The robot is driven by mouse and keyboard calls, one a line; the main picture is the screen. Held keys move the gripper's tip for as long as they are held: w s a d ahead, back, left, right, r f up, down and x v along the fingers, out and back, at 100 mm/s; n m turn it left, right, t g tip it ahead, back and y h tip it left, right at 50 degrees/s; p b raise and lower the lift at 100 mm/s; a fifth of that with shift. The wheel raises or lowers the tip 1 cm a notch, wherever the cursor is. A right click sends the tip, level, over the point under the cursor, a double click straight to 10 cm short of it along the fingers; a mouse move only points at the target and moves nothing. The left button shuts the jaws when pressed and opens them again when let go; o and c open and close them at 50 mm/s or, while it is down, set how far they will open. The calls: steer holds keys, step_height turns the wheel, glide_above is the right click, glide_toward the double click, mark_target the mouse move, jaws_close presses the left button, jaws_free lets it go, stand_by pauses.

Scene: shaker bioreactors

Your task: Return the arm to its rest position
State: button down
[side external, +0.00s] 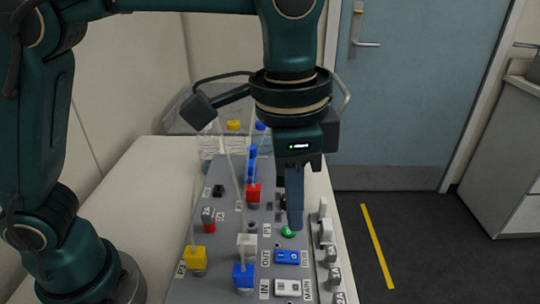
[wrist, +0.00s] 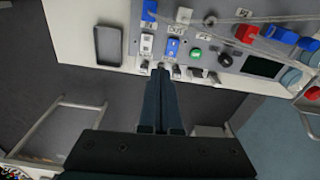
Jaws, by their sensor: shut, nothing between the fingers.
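My gripper (side external: 294,222) is shut and empty, pointing down over the right side of the grey control panel (side external: 182,290). In the side view its tips appear just above a green button (side external: 289,232); I cannot tell whether they touch it. In the wrist view the closed fingers (wrist: 161,72) reach toward the panel's edge, and the green button (wrist: 196,53) lies apart from the tips. My arm is bent over the panel.
The panel carries a blue switch (side external: 287,257), a white switch (side external: 288,288), and yellow, red and blue capped fittings with thin tubes. Bottles with coloured caps (side external: 233,126) stand behind. A grey tray (wrist: 108,44) lies on the white table. A blue door (side external: 395,110) is beyond.

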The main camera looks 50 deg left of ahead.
steer(key=s+a+r+n+t, duration=0.2)
steer(key=a, duration=0.4)
steer(key=s+a+r+n+t, duration=0.1)
steer(key=a+r+n, duration=0.15)
steer(key=a, duration=0.35)
steer(key=s+a+f+n+t, duration=0.2)
steer(key=s+a+f+n, duration=0.1)
steer(key=f, duration=0.3)
steer(key=shift+s+a+f, duration=0.3)
steer(key=shift+s+f, duration=0.1)
steer(key=shift+s, duration=0.45)
steer(key=shift+n, duration=0.25)
